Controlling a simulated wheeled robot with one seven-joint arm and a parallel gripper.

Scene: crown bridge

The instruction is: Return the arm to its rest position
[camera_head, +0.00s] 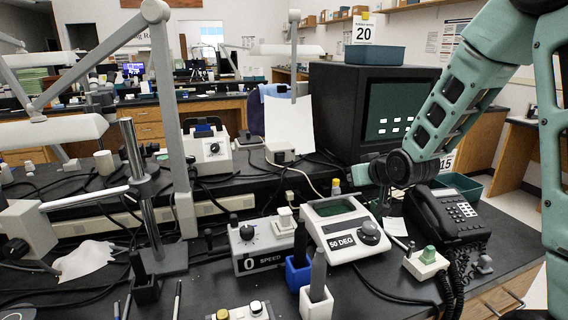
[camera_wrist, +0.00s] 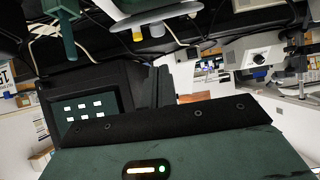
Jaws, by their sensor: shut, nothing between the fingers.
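My arm comes in from the upper right in the head view, teal and dark grey, and bends down to a dark wrist joint. My gripper (camera_wrist: 157,72) shows in the wrist view as dark fingers together beyond its teal body, with nothing between them. In the head view the gripper end is small and partly hidden at the wrist, above the bench between the device marked 50 DEG (camera_head: 345,228) and the black telephone (camera_head: 447,215).
A big black monitor box (camera_head: 338,100) stands behind the arm, with a teal tray (camera_head: 375,55) on top. A lamp stand (camera_head: 135,170) rises at left.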

